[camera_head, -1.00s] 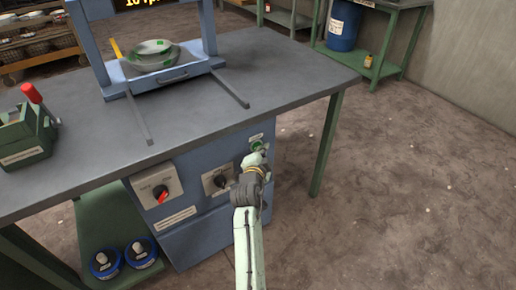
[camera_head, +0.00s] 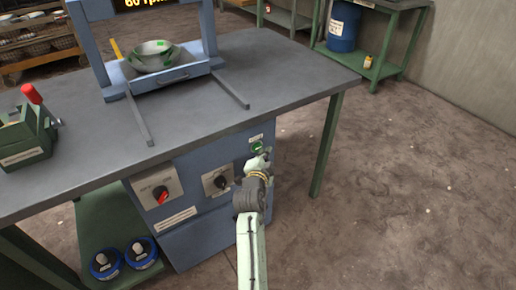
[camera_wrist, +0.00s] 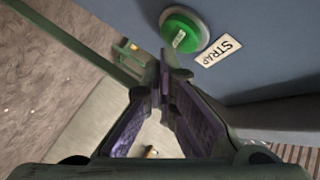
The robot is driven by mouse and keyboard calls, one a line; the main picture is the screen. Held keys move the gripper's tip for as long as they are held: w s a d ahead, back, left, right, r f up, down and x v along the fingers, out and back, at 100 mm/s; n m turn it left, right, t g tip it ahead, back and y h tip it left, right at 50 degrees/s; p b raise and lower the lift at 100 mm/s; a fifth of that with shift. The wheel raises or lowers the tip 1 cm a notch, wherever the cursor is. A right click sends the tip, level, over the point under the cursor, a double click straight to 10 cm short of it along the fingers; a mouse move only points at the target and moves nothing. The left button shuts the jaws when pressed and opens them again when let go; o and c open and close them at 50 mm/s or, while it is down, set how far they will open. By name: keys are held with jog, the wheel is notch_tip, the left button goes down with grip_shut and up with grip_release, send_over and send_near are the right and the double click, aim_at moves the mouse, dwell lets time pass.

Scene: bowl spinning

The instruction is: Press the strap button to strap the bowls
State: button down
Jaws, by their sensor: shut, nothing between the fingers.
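The green strap button (camera_wrist: 184,30) sits on the blue panel in the wrist view, beside a white label (camera_wrist: 220,52) reading STRAP. In the head view the button (camera_head: 257,146) is lit green on the cabinet front. My gripper (camera_head: 260,163) is just below it in that view. In the wrist view my gripper (camera_wrist: 164,68) is shut and empty, its tips apart from the button in the picture; the exact gap is hard to judge. A metal bowl (camera_head: 152,56) with green marks sits in the blue frame on the table. I cannot tell how many bowls are stacked.
The cabinet front also carries a red-pointer switch (camera_head: 160,196) and a black knob (camera_head: 221,182). A green tool with a red handle (camera_head: 28,130) stands on the table's left (camera_head: 90,160). The floor right of the table is clear. A yellow-lettered display (camera_head: 147,3) is cut off at the top.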

jog(key=shift+s+d+p, duration=0.25)
jog(key=shift+s+d, duration=0.5)
jog(key=shift+s, duration=0.3)
jog(key=shift+s+d+p, duration=0.25)
jog(key=shift+s+d, duration=0.5)
jog(key=shift+s, duration=0.25)
